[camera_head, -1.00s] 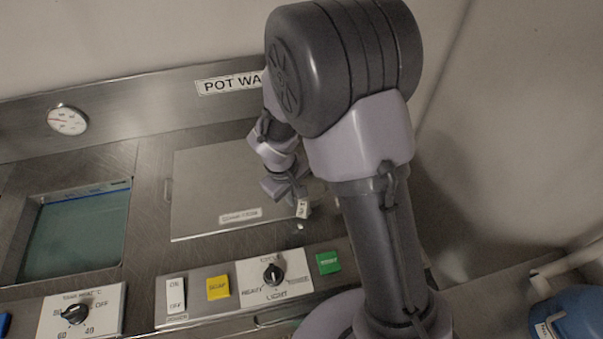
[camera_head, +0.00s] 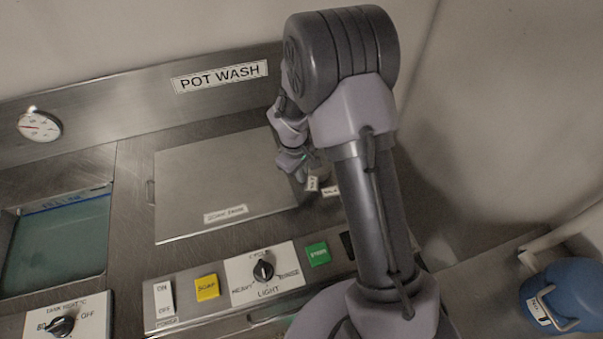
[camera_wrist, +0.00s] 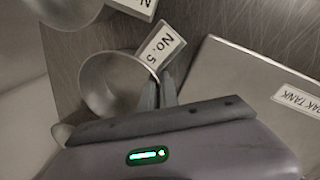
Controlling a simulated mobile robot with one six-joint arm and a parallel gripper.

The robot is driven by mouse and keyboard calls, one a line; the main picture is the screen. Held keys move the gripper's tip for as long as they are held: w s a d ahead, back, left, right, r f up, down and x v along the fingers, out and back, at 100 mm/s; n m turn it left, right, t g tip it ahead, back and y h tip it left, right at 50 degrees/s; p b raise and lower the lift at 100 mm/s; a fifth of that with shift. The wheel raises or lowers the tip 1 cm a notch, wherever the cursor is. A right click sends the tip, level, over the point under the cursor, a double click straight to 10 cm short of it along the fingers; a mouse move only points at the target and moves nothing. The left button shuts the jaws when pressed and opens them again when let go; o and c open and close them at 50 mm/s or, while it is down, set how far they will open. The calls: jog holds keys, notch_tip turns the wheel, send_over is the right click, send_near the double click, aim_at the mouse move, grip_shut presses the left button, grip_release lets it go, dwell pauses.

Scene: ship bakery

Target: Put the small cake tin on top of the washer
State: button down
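A round metal tin (camera_wrist: 112,88) with a white tag reading "No. 5" is in the middle of the wrist view. My gripper (camera_wrist: 160,80) has its two fingers close together at the tin's tag-side rim; whether they pinch the rim is unclear. A second metal tin (camera_wrist: 70,6) with a partly cut-off tag is at the top left. Which tin is the small cake tin is not clear. The washer is the steel "POT WASH" unit (camera_head: 130,185).
A flat lid marked "SOAK TANK" (camera_head: 215,180) lies left of my arm, with clear top. A water-filled basin (camera_head: 55,245) is farther left. Control knobs and buttons (camera_head: 206,287) line the front. A blue container (camera_head: 570,290) stands at the lower right. Walls close in behind and right.

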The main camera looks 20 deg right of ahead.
jog(key=shift+f, duration=0.25)
jog(key=c, duration=1.6)
grip_release()
jog(key=shift+r, duration=0.1)
jog(key=shift+r, duration=0.1)
jog(key=s+a+r+m+p, duration=0.1)
jog(key=s+r+p, duration=0.1)
jog(key=r, duration=0.8)
jog(key=s+a+r+m+p, duration=0.1)
jog(key=s+r, duration=0.1)
jog(key=r, duration=0.8)
jog(key=s+a+r+m+t+y, duration=0.1)
jog(key=s+r+m, duration=0.3)
jog(key=s, duration=0.6)
jog(key=s+a+r+m+t+y, duration=0.2)
jog(key=s+a+r+m+t, duration=0.1)
jog(key=s+r, duration=0.5)
jog(key=shift+s+a+m+t+y, duration=0.4)
jog(key=shift+s+m, duration=0.4)
jog(key=shift+s, duration=0.45)
